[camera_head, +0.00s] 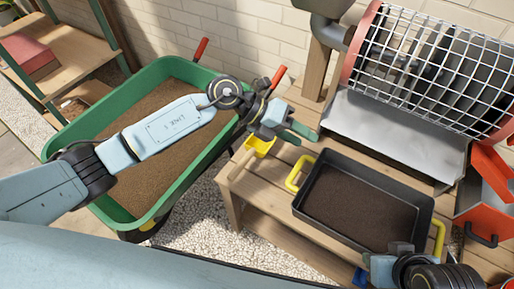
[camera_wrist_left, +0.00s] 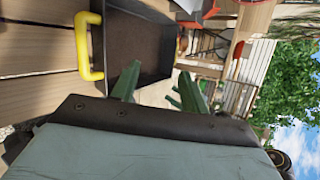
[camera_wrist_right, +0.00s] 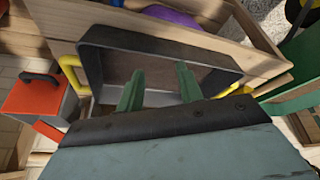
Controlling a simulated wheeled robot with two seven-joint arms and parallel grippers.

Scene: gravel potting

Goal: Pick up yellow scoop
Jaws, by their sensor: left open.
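The yellow scoop (camera_head: 259,145) is at the left end of the wooden bench in the head view, partly hidden by my left gripper. My left gripper (camera_head: 300,132) is open and empty, just right of the scoop and above the bench. Its two green fingers stand apart in the left wrist view (camera_wrist_left: 158,88), where I cannot make out the scoop. My right gripper (camera_wrist_right: 158,88) is open over the dark tray, its green fingers apart with nothing between them. In the head view its arm is at the lower right.
A black tray of soil (camera_head: 428,206) with yellow handles stands on the bench (camera_head: 262,188). A green wheelbarrow (camera_head: 70,133) full of soil is at left, under my left arm. A wire-drum sifter (camera_head: 420,60) stands behind the tray. A red-and-grey container (camera_head: 486,205) is at right.

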